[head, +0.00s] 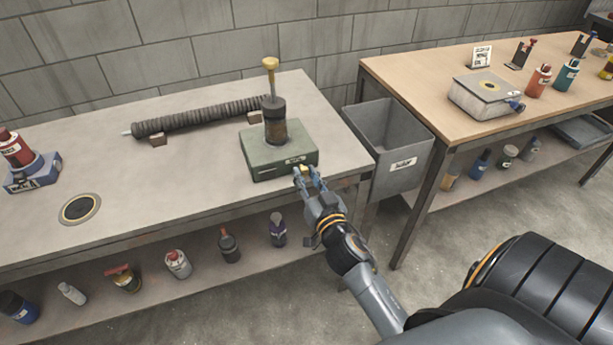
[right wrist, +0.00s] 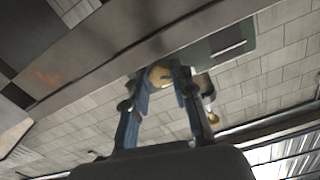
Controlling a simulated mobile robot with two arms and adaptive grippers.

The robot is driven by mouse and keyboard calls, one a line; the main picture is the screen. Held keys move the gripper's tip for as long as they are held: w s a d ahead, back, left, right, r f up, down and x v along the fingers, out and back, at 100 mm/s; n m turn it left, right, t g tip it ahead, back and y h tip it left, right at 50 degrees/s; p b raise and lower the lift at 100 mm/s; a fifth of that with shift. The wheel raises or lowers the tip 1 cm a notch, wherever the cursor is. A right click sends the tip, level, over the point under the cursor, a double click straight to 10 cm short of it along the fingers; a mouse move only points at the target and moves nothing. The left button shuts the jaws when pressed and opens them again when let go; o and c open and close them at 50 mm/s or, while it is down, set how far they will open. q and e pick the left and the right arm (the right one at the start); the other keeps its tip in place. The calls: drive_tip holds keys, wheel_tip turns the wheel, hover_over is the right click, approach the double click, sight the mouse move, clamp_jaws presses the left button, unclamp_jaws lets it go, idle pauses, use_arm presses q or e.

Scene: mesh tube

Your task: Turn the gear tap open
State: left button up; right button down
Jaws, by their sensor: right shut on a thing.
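A green box (head: 279,155) stands on the grey workbench near its right front corner, with a dark cylinder (head: 275,122) and a brass-topped rod (head: 270,66) upright on it. My right gripper (head: 307,174) is at the box's front right edge, its fingers shut on a small yellowish piece I take to be the gear tap. In the right wrist view this rounded tan tap (right wrist: 159,75) sits between the blue-grey fingertips (right wrist: 161,73), with the green box (right wrist: 222,44) just beyond. The fingers cover much of the tap, so its turned position is unclear. My left gripper is out of view.
A ribbed dark tube (head: 200,116) lies on small blocks behind. A red bottle (head: 16,148) and a round plate (head: 80,208) are at left. A grey bin (head: 388,135) hangs right of the bench, before a wooden table (head: 430,75). The bench's middle is clear.

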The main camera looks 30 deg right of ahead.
drive_tip(key=shift+r+n+p, duration=0.1)
drive_tip(key=shift+n+p, duration=0.25)
drive_tip(key=shift+n, duration=0.75)
drive_tip(key=n, duration=0.3)
drive_tip(key=shift+p, duration=0.3)
drive_tip(key=c, duration=1.1)
unclamp_jaws()
